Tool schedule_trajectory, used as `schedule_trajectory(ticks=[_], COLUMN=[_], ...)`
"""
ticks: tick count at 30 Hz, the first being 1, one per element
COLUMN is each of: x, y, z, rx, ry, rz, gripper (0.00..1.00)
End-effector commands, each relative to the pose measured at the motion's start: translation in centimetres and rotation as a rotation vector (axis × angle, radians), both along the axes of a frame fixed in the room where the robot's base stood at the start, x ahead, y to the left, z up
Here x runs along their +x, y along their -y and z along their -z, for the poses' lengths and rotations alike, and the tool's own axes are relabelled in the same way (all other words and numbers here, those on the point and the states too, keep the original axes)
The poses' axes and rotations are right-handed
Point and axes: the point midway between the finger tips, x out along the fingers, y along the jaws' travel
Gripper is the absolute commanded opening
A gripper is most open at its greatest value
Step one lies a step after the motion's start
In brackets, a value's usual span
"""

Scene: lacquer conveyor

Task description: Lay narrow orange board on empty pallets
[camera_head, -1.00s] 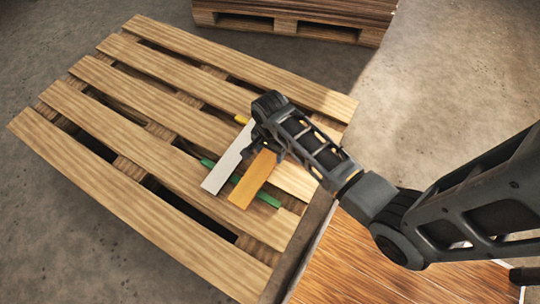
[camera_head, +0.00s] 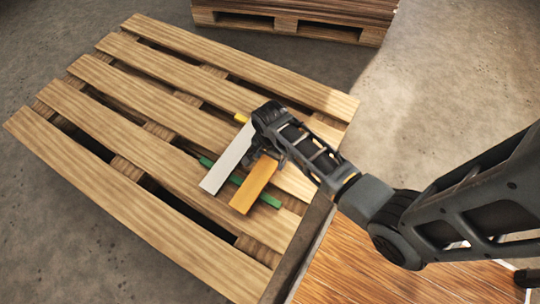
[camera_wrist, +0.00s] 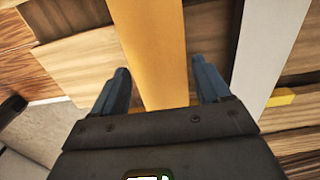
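The narrow orange board (camera_head: 252,188) lies across slats of the empty wooden pallet (camera_head: 150,145), over a green strip (camera_head: 267,198). It is beside and roughly parallel to a white board (camera_head: 227,162), with a gap between them. My gripper (camera_head: 264,155) is at the far end of the orange board. In the wrist view my gripper (camera_wrist: 160,66) has one finger on each side of the orange board (camera_wrist: 153,50). A gap shows at the right finger; the left finger is very close to the edge. My arm hides the board's far end in the head view.
A small yellow piece (camera_head: 241,117) pokes out beyond the white board's far end. A brown wood-topped surface (camera_head: 370,265) adjoins the pallet's right side. Another pallet with a stack of dark boards (camera_head: 290,18) stands at the back. The pallet's left part is bare.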

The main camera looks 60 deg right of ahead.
Motion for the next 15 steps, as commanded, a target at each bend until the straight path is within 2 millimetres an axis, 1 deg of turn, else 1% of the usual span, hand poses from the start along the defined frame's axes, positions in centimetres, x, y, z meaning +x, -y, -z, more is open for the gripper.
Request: schedule_trajectory(ticks=[1, 3, 4, 11, 13, 15], x=[0.0, 0.0, 0.0, 0.0, 0.0, 0.0], y=[0.0, 0.0, 0.0, 0.0, 0.0, 0.0], z=[0.0, 0.0, 0.0, -0.1, -0.5, -1.3], rx=[0.000, 0.000, 0.000, 0.000, -0.001, -0.001], ry=[0.000, 0.000, 0.000, 0.000, 0.001, 0.001], rz=[0.000, 0.000, 0.000, 0.000, 0.000, 0.000], gripper=[0.81, 0.88, 0.89, 0.89, 0.89, 0.89])
